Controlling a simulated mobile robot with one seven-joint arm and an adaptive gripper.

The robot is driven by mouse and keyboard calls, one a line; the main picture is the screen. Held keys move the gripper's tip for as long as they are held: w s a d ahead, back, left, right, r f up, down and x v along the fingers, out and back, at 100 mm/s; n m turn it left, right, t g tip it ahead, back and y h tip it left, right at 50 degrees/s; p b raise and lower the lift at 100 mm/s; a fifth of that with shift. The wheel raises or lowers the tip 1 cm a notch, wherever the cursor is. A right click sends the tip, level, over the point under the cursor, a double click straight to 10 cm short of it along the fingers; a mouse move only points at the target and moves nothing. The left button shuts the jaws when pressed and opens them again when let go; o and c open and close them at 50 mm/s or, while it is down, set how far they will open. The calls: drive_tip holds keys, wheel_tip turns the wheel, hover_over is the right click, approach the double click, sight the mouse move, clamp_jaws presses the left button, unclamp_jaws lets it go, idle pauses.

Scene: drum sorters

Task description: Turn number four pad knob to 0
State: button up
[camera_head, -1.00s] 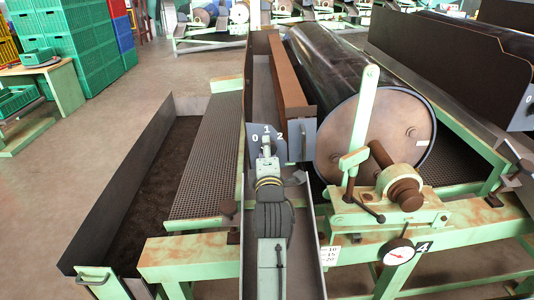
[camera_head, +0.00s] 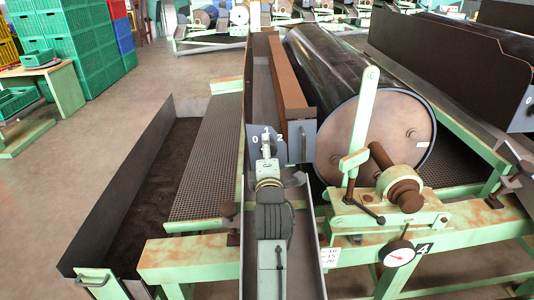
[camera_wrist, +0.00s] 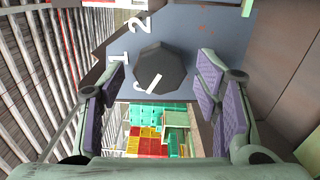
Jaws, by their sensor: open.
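The grey pad plate (camera_head: 300,140) with white numerals 0, 1 and 2 stands beyond my gripper (camera_head: 267,145) in the head view, which hides the knob there. In the wrist view the dark, faceted knob (camera_wrist: 163,66) sits on the grey plate (camera_wrist: 205,30), with a white pointer mark at its lower left.
A large dark drum (camera_head: 345,75) and a green lever (camera_head: 360,125) stand to the right of my arm. A brown board (camera_head: 290,75) runs beside the plate. A mesh tray (camera_head: 207,160) lies left. Green crates (camera_head: 75,40) stand far left.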

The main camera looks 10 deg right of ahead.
drive_tip(key=v, duration=0.7)
drive_tip(key=shift+s, duration=0.3)
